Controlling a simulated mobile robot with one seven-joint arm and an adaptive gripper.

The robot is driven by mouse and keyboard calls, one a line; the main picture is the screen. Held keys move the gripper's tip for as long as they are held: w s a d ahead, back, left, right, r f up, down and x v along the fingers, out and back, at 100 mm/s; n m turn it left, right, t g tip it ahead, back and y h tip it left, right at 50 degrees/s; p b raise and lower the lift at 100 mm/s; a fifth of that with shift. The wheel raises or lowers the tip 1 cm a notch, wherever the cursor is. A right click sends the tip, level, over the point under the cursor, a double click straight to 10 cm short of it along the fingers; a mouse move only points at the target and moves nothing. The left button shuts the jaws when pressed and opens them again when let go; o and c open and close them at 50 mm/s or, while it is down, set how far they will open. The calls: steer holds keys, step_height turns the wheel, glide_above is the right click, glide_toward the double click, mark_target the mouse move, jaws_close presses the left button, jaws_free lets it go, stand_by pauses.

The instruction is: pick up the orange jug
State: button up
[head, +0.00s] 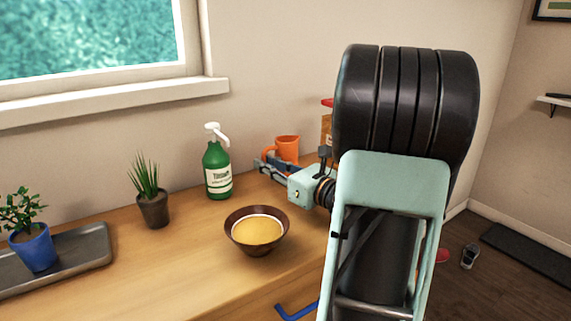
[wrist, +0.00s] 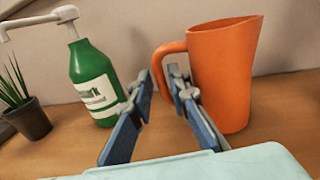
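The orange jug (head: 287,148) stands upright on the wooden counter near the wall, its handle on the left side. In the wrist view the jug (wrist: 226,75) is at the right, with the handle (wrist: 163,68) reaching toward the middle. My gripper (head: 261,163) is in front of the jug in the head view. In the wrist view my gripper (wrist: 158,80) is open, with its two blue fingers apart. The right fingertip overlaps the jug's handle area in the picture; I cannot tell whether it touches. Nothing is seen held between the fingers.
A green pump bottle (head: 217,168) stands left of the gripper. A brown bowl (head: 274,240) sits nearer on the counter (head: 175,265). A potted plant (head: 153,208) and a grey tray (head: 95,243) with a blue pot (head: 34,250) are farther left. A red-topped item (head: 327,103) is partly hidden behind my arm.

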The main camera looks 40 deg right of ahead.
steer(key=shift+w, duration=0.8)
steer(key=shift+c, duration=0.4)
jaws_close()
steer(key=shift+r, duration=0.15)
